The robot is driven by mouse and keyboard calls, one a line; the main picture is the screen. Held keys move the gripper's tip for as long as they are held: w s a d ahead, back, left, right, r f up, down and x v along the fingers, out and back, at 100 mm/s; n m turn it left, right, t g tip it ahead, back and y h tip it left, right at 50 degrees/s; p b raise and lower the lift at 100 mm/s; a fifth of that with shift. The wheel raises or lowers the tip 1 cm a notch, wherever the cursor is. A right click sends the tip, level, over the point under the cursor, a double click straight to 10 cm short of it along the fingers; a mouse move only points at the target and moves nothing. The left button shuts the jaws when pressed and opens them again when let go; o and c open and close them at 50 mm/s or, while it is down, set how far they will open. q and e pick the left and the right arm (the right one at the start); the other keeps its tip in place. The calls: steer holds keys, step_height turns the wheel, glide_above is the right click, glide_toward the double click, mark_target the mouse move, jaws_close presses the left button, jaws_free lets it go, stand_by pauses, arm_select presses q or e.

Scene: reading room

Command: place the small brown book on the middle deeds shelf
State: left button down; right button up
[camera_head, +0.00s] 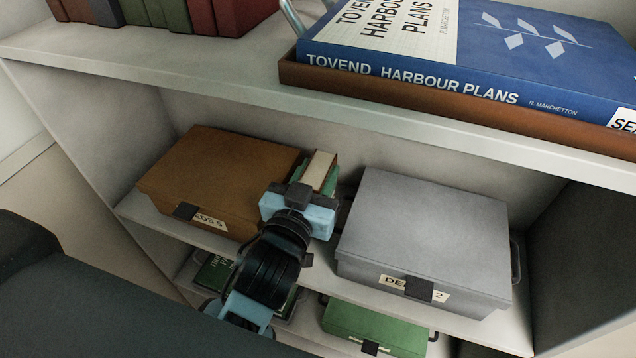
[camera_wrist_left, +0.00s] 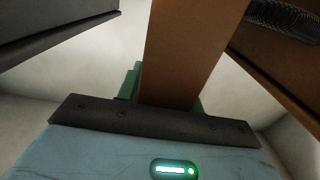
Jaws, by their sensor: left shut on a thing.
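The small brown book (camera_wrist_left: 190,50) is upright in my left gripper (camera_wrist_left: 160,105), its brown cover filling the middle of the left wrist view. In the head view the book (camera_head: 318,169) shows its pale page edges, just beyond my left gripper (camera_head: 312,188). The gripper is shut on it, in the gap between two boxes on the middle shelf (camera_head: 322,264). The wrist hides the book's lower edge, so I cannot tell whether it touches the shelf. My right gripper is not in view.
A brown deeds box (camera_head: 220,175) stands left of the gap and a grey deeds box (camera_head: 430,235) right of it, both close to the gripper. A blue book (camera_head: 520,60) lies in a brown tray (camera_head: 400,92) above. A green box (camera_head: 372,325) sits below.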

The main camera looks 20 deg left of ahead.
arm_select(q)
step_height(320, 180, down, 2)
steer(key=shift+f, duration=0.2)
steer(key=shift+f, duration=0.15)
steer(key=c, duration=0.9)
jaws_free()
